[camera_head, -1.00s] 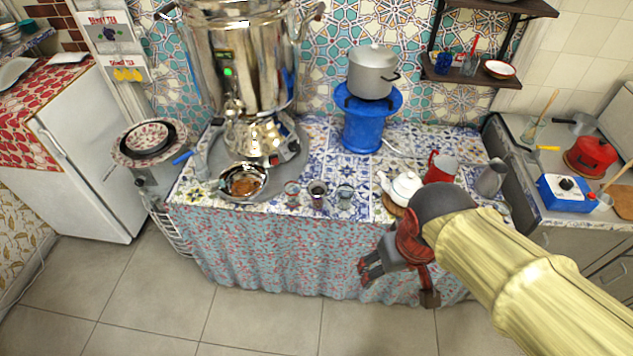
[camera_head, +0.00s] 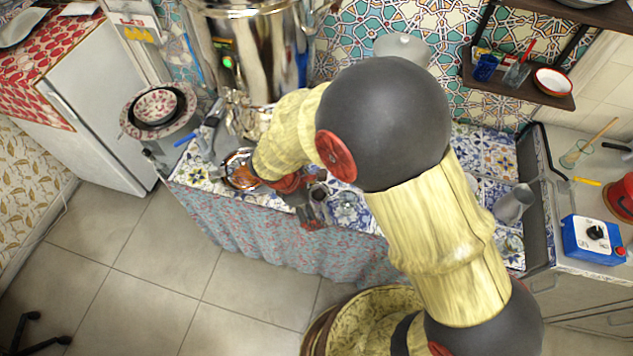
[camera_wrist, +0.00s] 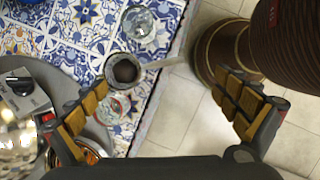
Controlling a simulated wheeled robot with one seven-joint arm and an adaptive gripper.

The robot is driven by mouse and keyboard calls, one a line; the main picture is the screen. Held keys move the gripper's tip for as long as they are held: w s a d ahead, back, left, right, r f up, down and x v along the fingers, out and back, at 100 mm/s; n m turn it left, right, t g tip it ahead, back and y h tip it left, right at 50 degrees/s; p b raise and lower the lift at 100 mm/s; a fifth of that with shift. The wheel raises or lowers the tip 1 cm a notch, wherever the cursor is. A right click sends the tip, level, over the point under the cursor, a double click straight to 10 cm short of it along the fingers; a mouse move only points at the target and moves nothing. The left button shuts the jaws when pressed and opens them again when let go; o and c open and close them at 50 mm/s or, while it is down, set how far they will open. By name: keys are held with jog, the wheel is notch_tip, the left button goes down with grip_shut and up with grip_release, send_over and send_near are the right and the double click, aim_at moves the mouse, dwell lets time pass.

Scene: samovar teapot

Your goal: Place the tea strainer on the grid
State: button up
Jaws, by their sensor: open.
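The tea strainer (camera_wrist: 124,68), a small round cup with a dark inside, shows in the wrist view. Its pale handle (camera_wrist: 165,62) points right past the table edge. It appears to rest on a glass, but I cannot be sure. My gripper (camera_wrist: 160,85) is open above it, one finger left of the strainer and the other right of the handle tip, touching neither. In the head view my gripper (camera_head: 311,208) is at the table's front edge and my arm hides much of the table. I cannot make out the grid.
Clear glasses stand near the strainer, one above it (camera_wrist: 139,22) and one below it (camera_wrist: 118,106) in the wrist view. A metal bowl (camera_head: 241,170) and the big samovar (camera_head: 240,60) are to the left. A grey jug (camera_head: 514,205) stands at right.

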aim_at(324, 209)
jog(key=shift+n, duration=0.8)
jog(key=shift+w+b+x, duration=0.15)
jog(key=shift+b+x, duration=0.45)
jog(key=shift+x, duration=1.25)
jog(key=shift+w+b+x, duration=0.15)
jog(key=shift+b+x, duration=0.4)
jog(key=shift+x, duration=1.3)
jog(key=shift+a, duration=0.2)
jog(key=shift+c, duration=1.3)
jog(key=c, duration=1.1)
jog(key=shift+c, duration=0.6)
